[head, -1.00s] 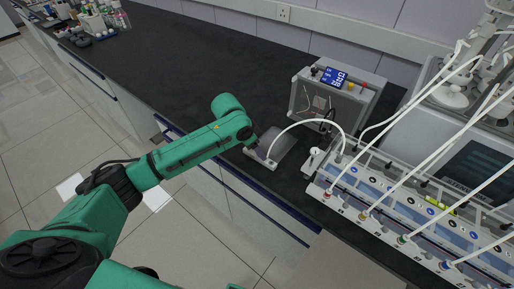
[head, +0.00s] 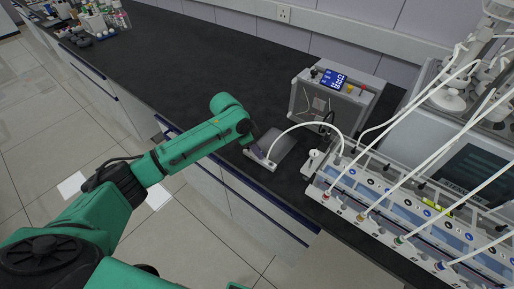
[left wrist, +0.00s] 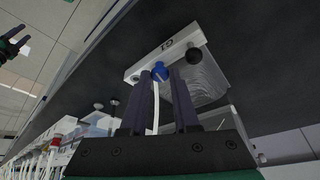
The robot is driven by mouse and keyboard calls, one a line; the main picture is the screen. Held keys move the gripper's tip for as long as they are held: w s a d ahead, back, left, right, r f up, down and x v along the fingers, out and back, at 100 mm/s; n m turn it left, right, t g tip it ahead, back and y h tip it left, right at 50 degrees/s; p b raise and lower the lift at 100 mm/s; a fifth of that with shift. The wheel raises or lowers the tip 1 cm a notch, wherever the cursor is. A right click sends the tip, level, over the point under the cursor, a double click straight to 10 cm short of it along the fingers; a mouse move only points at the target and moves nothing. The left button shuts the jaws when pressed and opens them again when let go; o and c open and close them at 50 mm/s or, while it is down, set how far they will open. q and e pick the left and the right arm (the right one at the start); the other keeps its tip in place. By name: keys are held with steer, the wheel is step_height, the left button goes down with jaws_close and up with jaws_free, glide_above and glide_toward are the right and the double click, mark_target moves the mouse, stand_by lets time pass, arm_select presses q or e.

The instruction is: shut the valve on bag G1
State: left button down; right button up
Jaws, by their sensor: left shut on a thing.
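Bag G1 (left wrist: 203,75) is a clear bag with a white bar (left wrist: 165,54) marked G1 along one edge. It lies on the dark bench in the head view (head: 284,149). A blue valve (left wrist: 160,70) sits at the bar, with a white tube running from it. My left gripper (left wrist: 164,76) has its dark fingers on both sides of the blue valve and is shut on it. In the head view the left gripper (head: 259,151) is at the bag's near left end. My right gripper (left wrist: 15,42) shows small at the left wrist view's edge, fingers apart.
A grey box with a blue display (head: 330,98) stands behind the bag. The reactor rack (head: 400,212) with several white tubes is to the right. The bench left of the bag is clear.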

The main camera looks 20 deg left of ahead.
arm_select(q)
steer(key=m, duration=0.2)
steer(key=shift+w+r+m+g+h, duration=0.1)
steer(key=shift+w+m+g+h, duration=0.1)
steer(key=shift+m+g+h, duration=0.2)
steer(key=shift+m+g, duration=0.3)
steer(key=shift+m, duration=0.5)
steer(key=shift+w+f+m+g+b, duration=0.2)
steer(key=shift+m+g+b, duration=0.2)
steer(key=shift+m+b, duration=0.55)
steer(key=m+g+b, duration=0.1)
steer(key=m+b, duration=0.1)
steer(key=m+g+b, duration=0.1)
steer(key=m+b, duration=0.2)
steer(key=shift+w+f+m, duration=0.1)
steer(key=shift+w+m, duration=0.05)
steer(key=shift+m, duration=0.1)
steer(key=shift+w+d+r+m+g+y+b, duration=0.1)
steer(key=shift+m+g+y+b, duration=0.15)
steer(key=shift+m+b, duration=0.5)
steer(key=shift+r+m+g+y+b, duration=0.15)
steer(key=shift+m+g+b, duration=0.2)
steer(key=shift+m+b, duration=0.4)
steer(key=shift+m, duration=0.3)
steer(key=c, duration=0.7)
jaws_free()
steer(key=shift+o, duration=0.2)
steer(key=shift+r, duration=0.1)
